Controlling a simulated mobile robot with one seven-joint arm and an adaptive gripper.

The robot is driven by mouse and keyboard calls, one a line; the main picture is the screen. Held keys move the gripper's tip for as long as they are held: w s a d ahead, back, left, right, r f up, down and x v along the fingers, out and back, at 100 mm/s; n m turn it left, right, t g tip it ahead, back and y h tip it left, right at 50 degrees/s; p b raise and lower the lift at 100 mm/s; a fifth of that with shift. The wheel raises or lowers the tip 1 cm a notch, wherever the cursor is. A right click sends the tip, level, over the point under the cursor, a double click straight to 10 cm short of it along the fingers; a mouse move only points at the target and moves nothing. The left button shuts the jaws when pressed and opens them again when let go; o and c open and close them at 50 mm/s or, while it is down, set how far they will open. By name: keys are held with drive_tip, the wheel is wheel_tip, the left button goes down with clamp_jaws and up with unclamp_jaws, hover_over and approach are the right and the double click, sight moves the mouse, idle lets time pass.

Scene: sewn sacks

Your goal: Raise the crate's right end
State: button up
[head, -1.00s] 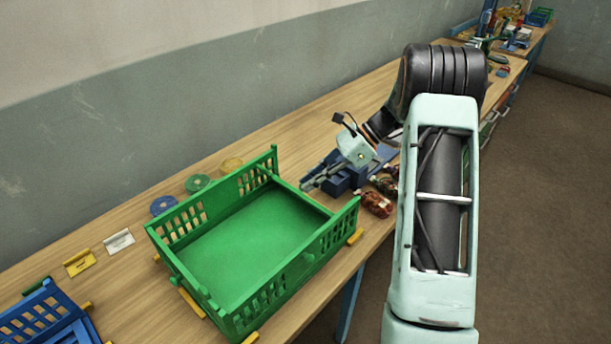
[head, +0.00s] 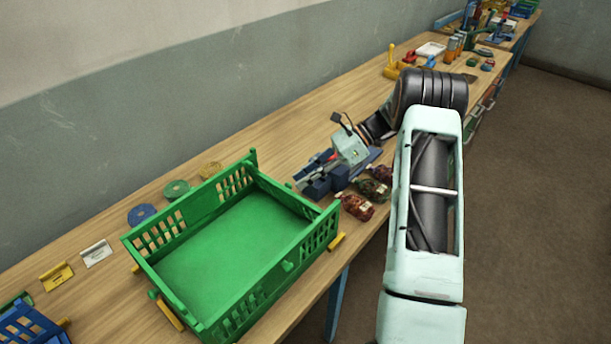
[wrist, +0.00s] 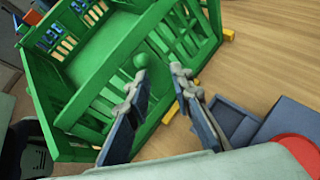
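The green crate (head: 215,200) sits on the wooden bench, with slatted ends and a solid floor that looks empty. Its right end faces my gripper, and its slatted wall fills much of the wrist view (wrist: 110,75). My gripper (wrist: 155,78) is open, with its two fingers apart and nothing seen between the tips. The fingertips appear close to the slatted wall, near a round green knob (wrist: 141,61); I cannot tell whether they touch it. In the head view my gripper (head: 308,172) is beside the crate's right end, its fingers partly lost against blue blocks.
Blue blocks (head: 322,187) and a red piece (wrist: 300,150) lie close to my gripper. Coloured discs (head: 176,189) lie behind the crate. A blue crate (head: 28,322) stands at lower left.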

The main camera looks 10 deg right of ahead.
drive_tip(key=shift+d+r, duration=0.1)
drive_tip(key=v, duration=1.2)
